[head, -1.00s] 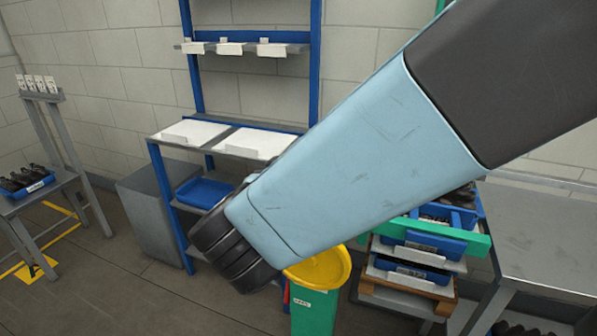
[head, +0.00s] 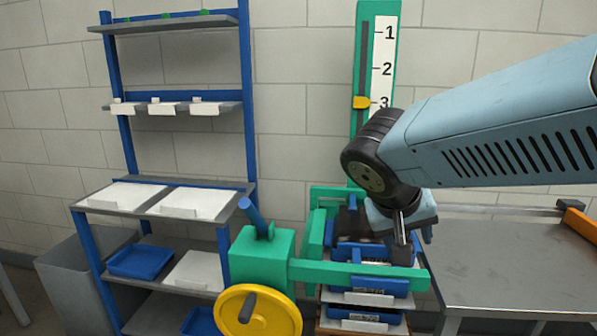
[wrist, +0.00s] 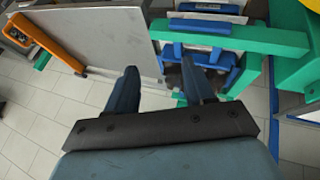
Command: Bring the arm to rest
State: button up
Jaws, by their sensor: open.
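My gripper (wrist: 160,88) is open and empty in the wrist view, its two dark blue fingers spread apart. In the head view, my arm comes in from the right and bends down at a black joint. My gripper's end (head: 402,225) hangs above the blue trays (head: 372,282) stacked beside the green frame. The fingertips are partly hidden there. I cannot tell how far above the trays they are.
A green stand with a yellow wheel (head: 258,312) and green bars is close by on the left. A grey table (head: 515,262) with an orange part (head: 580,224) is at right. A blue-framed shelf (head: 108,150) with white trays stands left.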

jog(key=s+d+r+y, duration=0.2)
jog(key=s+d+y, duration=0.1)
jog(key=d+y, duration=0.1)
jog(key=shift+d+r+n+t+y, duration=0.4)
jog(key=shift+d, duration=0.15)
dwell(0.5)
